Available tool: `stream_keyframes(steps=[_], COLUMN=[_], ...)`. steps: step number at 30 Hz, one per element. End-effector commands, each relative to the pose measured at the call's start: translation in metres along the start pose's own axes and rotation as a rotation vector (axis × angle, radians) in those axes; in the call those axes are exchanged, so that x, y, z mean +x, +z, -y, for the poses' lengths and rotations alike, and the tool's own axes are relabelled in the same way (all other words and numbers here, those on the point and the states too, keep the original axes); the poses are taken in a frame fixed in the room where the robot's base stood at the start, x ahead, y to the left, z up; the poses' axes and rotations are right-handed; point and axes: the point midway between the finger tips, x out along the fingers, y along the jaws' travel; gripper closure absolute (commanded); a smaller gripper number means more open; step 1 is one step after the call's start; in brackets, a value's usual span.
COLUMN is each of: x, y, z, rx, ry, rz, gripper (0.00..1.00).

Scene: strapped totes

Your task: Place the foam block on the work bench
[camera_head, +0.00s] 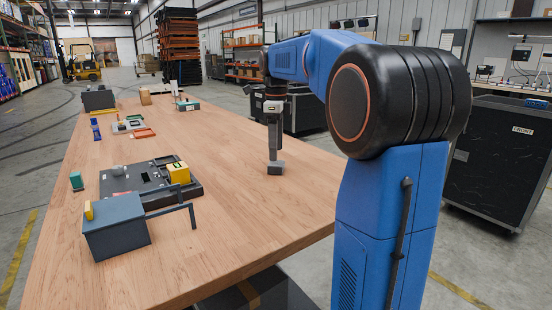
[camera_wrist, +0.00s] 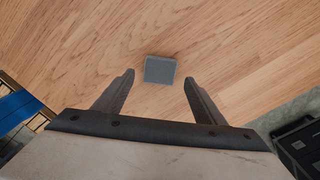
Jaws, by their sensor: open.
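The foam block, a small dark grey block (camera_head: 276,168), rests on the wooden work bench (camera_head: 235,215) toward its right side. It also shows in the wrist view as a grey square (camera_wrist: 160,69) lying on the bare wood. My gripper (camera_head: 273,156) points down over the bench right by the block. In the wrist view my gripper (camera_wrist: 158,77) has its two fingers spread apart, with the block just beyond and between their tips, and nothing between the fingers. I cannot tell whether a finger touches the block.
At the bench's left stand a grey strapped tote (camera_head: 117,238) with a bar sticking out and a dark tray (camera_head: 125,180) holding a yellow box (camera_head: 178,173). Smaller items lie farther back. The bench around the block is clear. Black cabinets (camera_head: 500,160) stand right of the bench.

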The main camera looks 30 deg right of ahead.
Motion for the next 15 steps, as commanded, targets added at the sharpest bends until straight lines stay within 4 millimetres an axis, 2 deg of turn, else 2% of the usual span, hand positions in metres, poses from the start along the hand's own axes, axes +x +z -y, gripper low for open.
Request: stream_keyframes(steps=[3,7,15], x=[-0.024,-0.045,-0.068], y=[0.000,0.000,0.000], z=[0.001,0.001,0.000], rx=[0.000,0.000,0.000], ry=[-0.002,-0.001,0.000], rz=[0.001,0.001,0.000], gripper=[0.36,0.36,0.36])
